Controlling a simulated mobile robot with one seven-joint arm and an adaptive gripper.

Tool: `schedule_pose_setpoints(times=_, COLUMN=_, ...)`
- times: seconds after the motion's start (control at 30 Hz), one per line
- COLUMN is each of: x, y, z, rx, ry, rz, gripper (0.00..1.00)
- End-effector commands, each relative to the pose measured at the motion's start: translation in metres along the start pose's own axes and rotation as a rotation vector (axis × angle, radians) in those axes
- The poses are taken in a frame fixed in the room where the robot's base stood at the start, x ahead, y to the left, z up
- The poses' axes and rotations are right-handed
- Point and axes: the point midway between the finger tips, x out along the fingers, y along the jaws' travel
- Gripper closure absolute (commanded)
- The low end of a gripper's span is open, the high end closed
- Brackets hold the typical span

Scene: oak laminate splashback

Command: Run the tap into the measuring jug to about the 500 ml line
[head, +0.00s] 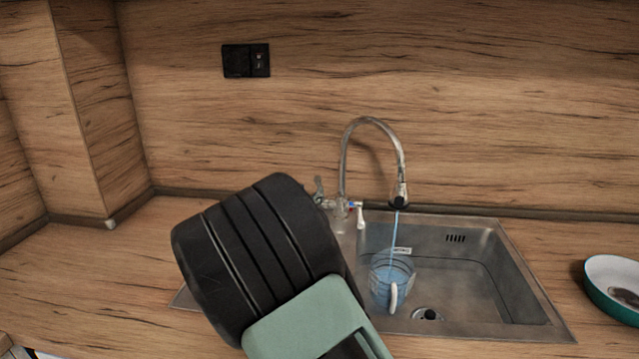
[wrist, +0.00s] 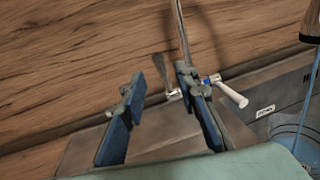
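The tap (head: 372,121) arches over the sink, and a blue water stream (head: 395,238) runs from its nozzle into the clear measuring jug (head: 379,275). The jug stands upright in the basin, handle toward the camera, with bluish water inside; its level against the markings cannot be read. In the wrist view the jug (wrist: 292,148) is cut off at the right edge. My gripper (wrist: 160,76) is open and empty near the tap base. A dark lever (wrist: 163,73) shows between its fingertips, and a pale lever (wrist: 232,94) sticks out to the right. My arm hides the fingers in the head view.
The steel sink (head: 520,290) has a drain (head: 428,314) right of the jug. A teal-rimmed pan (head: 612,285) sits on the right counter. A black socket (head: 246,61) is on the wooden splashback behind. The left counter (head: 90,280) is clear.

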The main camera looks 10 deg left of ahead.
Motion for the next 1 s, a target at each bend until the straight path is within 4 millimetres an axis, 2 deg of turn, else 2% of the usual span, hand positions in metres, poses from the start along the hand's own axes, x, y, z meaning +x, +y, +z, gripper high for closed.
schedule_pose_setpoints(times=0.2, x=0.044, y=-0.001, z=0.0, rx=-0.001, ry=-0.003, rz=-0.002, gripper=0.71)
schedule_pose_setpoints(times=0.4, x=0.071, y=0.0, z=0.0, rx=-0.001, ry=-0.002, rz=-0.001, gripper=0.71)
schedule_pose_setpoints(times=0.6, x=0.081, y=0.0, z=0.0, rx=-0.001, ry=-0.001, rz=0.0, gripper=0.71)
schedule_pose_setpoints(times=0.83, x=0.082, y=0.0, z=0.0, rx=-0.001, ry=-0.001, rz=0.0, gripper=0.71)
schedule_pose_setpoints(times=1.0, x=0.081, y=0.0, z=0.0, rx=-0.001, ry=-0.001, rz=0.0, gripper=0.89)
